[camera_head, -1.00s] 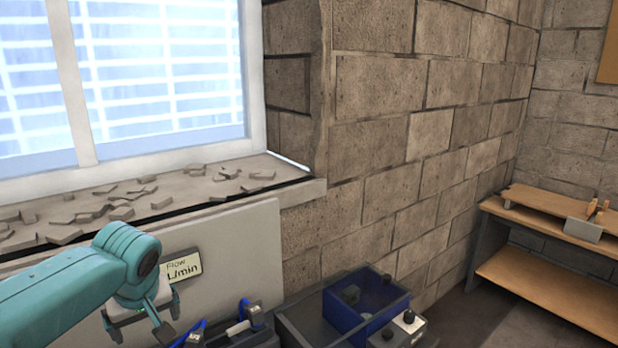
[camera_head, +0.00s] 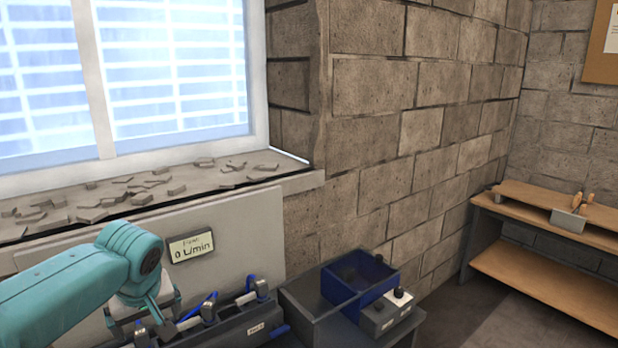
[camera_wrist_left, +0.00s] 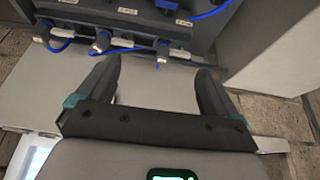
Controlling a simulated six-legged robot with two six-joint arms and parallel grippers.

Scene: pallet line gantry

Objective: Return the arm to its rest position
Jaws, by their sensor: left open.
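My left arm, teal, comes in from the left in the head view. Its gripper (camera_head: 150,318) is low in the picture, in front of the pale panel. In the left wrist view the two dark fingers (camera_wrist_left: 158,85) stand wide apart with nothing between them. Beyond the fingertips is a dark manifold (camera_wrist_left: 120,28) with several valves and blue hoses. The manifold also shows in the head view (camera_head: 236,326), just right of the gripper. The gripper appears apart from it. My right gripper is in neither view.
A wooden bench (camera_head: 545,270) is at the far right. Rubble lies on the window sill (camera_head: 130,192).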

